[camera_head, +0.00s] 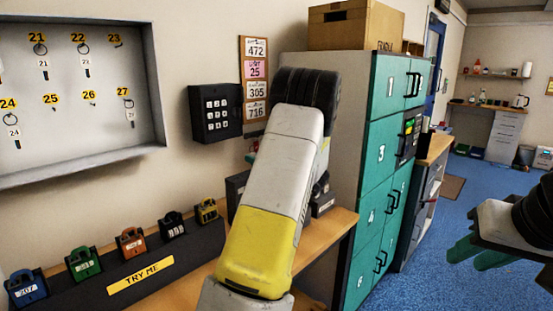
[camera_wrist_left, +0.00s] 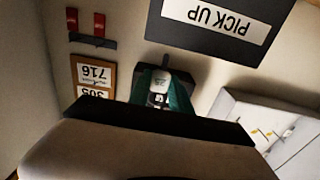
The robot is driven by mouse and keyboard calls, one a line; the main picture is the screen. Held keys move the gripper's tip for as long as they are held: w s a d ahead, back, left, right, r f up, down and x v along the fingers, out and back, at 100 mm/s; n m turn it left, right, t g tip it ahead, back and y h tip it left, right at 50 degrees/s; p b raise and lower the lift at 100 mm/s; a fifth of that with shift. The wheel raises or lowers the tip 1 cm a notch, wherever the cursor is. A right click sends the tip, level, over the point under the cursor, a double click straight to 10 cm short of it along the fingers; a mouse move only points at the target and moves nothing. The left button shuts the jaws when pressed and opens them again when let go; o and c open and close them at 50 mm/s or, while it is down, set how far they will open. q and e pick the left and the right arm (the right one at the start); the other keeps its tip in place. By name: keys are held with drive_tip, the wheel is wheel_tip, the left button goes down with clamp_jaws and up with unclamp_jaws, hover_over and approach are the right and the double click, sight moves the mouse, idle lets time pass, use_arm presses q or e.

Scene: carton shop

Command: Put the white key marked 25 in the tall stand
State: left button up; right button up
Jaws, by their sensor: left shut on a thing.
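My left gripper (camera_wrist_left: 164,90) shows its teal fingers in the left wrist view, shut on a small white thing (camera_wrist_left: 161,82) with a dark lower part. It may be the white key, but its number cannot be read. In the head view the left arm and its black wrist hide these fingers. In the key cabinet (camera_head: 158,80), the hook label 25 (camera_head: 51,99) has no key seen under it. My right gripper (camera_head: 482,254) is at the right edge over the blue floor; its finger gap is unclear. I cannot make out a tall stand.
A black keypad box (camera_head: 215,112) and a number board (camera_head: 254,80) are on the wall. Teal lockers (camera_head: 381,155) stand right of my left arm. Several coloured padlocks sit on the sloped TRY ME rack (camera_head: 140,271). A dark PICK UP sign (camera_wrist_left: 219,27) is near the left gripper.

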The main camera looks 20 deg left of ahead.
use_arm(q)
drive_tip(key=shift+d+f, duration=0.1)
drive_tip(key=shift+f, duration=0.05)
drive_tip(key=shift+f, duration=1.7)
idle(2.3)
drive_tip(key=o, duration=1.1)
drive_tip(key=shift+c, duration=0.2)
drive_tip(key=shift+d, duration=0.1)
drive_tip(key=v, duration=0.7)
drive_tip(key=shift+s+d, duration=0.2)
drive_tip(key=shift+d, duration=0.15)
